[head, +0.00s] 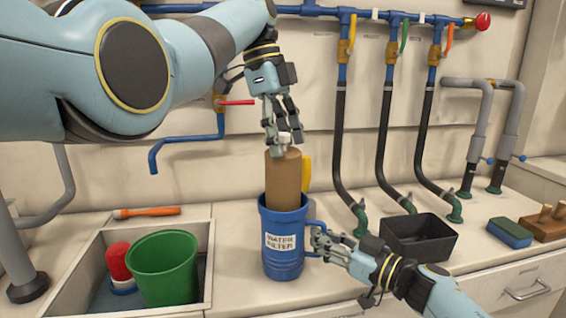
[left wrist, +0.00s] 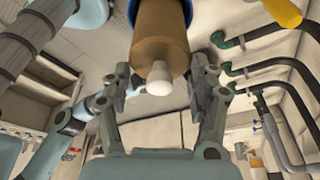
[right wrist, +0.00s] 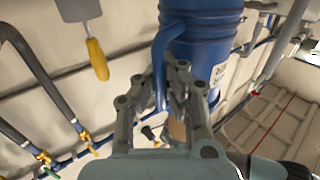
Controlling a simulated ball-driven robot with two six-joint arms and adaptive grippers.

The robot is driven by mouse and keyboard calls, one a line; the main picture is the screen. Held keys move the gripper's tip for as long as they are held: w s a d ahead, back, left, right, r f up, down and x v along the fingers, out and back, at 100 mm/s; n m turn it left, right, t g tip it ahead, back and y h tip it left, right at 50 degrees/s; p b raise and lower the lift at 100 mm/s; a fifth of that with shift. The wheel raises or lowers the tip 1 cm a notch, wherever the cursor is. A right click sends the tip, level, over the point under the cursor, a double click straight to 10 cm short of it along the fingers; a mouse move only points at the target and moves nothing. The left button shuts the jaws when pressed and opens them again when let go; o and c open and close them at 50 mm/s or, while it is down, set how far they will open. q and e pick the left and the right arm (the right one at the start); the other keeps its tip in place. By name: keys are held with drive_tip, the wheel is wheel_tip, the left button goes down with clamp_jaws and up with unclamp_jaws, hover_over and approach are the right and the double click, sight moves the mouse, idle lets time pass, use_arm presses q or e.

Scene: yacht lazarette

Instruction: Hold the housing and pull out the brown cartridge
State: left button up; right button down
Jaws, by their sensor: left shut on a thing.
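The blue housing (head: 283,262), labelled "WATER FILTER", stands upright on the counter with a loop handle on its right side. The brown cartridge (head: 284,180) stands upright in it, its upper part above the rim and its lower end hidden inside. My left gripper (head: 284,143) is above and is shut on the cartridge's white top knob, which shows in the left wrist view (left wrist: 159,80). My right gripper (head: 318,242) is at the handle; in the right wrist view its fingers close on both sides of the handle (right wrist: 163,60).
A sink (head: 92,262) at the left holds a green bucket (head: 163,268) and a red-topped item. A black tray (head: 420,240), a sponge (head: 509,232) and hoses stand right. A yellow handle (head: 307,173) shows behind the cartridge.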

use_arm(q)
drive_tip(key=shift+r, duration=0.35)
use_arm(e)
drive_tip(key=c, duration=1.4)
unclamp_jaws()
